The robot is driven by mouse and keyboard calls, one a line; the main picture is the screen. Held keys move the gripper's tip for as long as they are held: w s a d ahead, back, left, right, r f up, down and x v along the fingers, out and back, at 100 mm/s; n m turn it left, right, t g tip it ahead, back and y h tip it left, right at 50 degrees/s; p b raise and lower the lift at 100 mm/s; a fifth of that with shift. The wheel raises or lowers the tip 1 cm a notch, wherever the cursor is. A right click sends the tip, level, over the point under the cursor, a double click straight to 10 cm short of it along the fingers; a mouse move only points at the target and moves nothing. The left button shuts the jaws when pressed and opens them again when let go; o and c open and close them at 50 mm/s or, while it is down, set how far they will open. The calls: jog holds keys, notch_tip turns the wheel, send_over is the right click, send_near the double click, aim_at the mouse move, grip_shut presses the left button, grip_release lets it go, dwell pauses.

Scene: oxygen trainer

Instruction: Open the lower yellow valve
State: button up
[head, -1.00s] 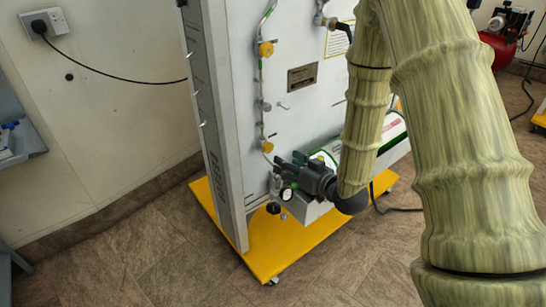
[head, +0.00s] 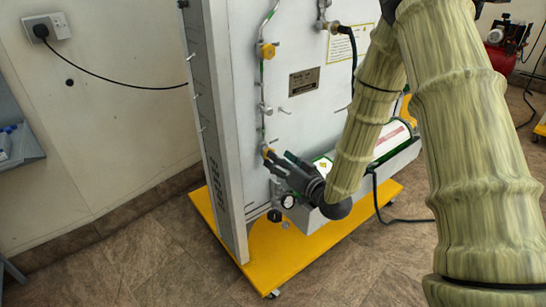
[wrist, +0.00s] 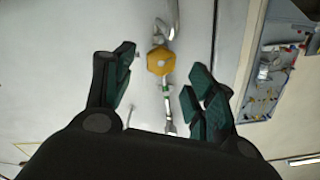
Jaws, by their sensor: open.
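The lower yellow valve (head: 267,152) is on the pipe at the left of the white upright panel in the head view, partly hidden by my gripper (head: 275,157). In the wrist view a yellow hexagonal valve knob (wrist: 160,61) shows between the two green-padded fingers of my gripper (wrist: 161,75). The gripper is open, with a gap on both sides of the knob, and neither finger appears to touch it. How deep the knob lies between the fingers I cannot tell. An upper yellow valve (head: 267,51) sits higher on the same pipe.
The panel (head: 233,70) stands on a yellow wheeled base (head: 262,262). A gauge (head: 288,201) and a black knob (head: 274,215) are just below my gripper. A green-and-white cylinder (head: 388,143) lies at right. Floor (head: 130,255) is clear at left.

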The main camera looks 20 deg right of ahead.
jog(key=shift+x, duration=2)
jog(key=c, duration=1)
